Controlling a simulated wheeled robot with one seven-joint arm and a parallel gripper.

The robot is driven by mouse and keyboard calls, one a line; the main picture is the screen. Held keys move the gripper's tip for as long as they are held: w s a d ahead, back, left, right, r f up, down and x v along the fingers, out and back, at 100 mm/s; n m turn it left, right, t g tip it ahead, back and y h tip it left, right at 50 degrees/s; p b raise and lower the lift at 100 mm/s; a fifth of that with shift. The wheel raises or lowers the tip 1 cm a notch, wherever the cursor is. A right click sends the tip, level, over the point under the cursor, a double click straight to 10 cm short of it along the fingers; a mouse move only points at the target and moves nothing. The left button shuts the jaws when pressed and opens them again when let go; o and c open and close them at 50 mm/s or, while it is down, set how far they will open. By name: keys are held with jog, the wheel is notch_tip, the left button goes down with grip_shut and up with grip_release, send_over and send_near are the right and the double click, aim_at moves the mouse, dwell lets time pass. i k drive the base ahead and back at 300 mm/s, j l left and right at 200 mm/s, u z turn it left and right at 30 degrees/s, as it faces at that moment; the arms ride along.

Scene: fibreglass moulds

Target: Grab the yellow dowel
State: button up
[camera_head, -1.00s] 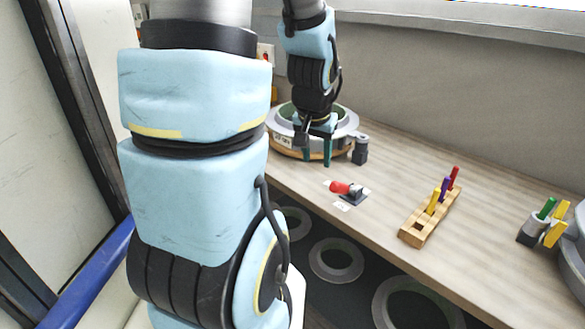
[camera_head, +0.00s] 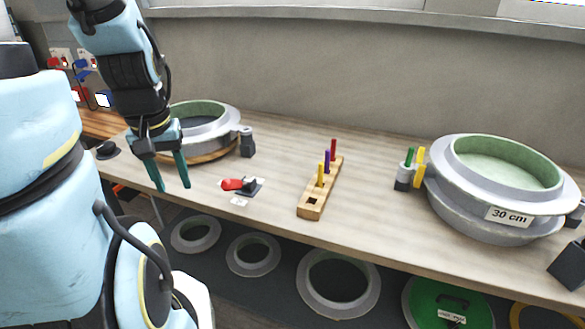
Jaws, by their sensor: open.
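A yellow dowel (camera_head: 320,174) stands upright in a wooden block (camera_head: 311,211) on the bench. A purple dowel (camera_head: 327,161) and a red dowel (camera_head: 333,149) stand behind it in the same block. The block's front hole is empty. My gripper (camera_head: 173,187) points down at the left, at the bench's front edge, well to the left of the block. Its two green fingers are apart with nothing between them.
A red-handled tool (camera_head: 240,185) lies between my gripper and the block. Round moulds stand at left (camera_head: 205,128) and right (camera_head: 470,218). A holder (camera_head: 403,178) with green and yellow pieces stands right of the block. Bench (camera_head: 380,225) around the block is clear.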

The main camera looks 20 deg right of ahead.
aim_at(321, 167)
jog(key=l+u, duration=0.1)
jog(key=u, duration=0.25)
jog(key=k+u, duration=0.1)
jog(key=u, duration=0.25)
jog(key=k+l+u, duration=0.1)
jog(key=u, duration=0.3)
jog(key=k+l+u, duration=0.2)
jog(key=k+u, duration=0.15)
jog(key=k, duration=0.25)
jog(key=k+u, duration=0.35)
jog(key=k, duration=0.75)
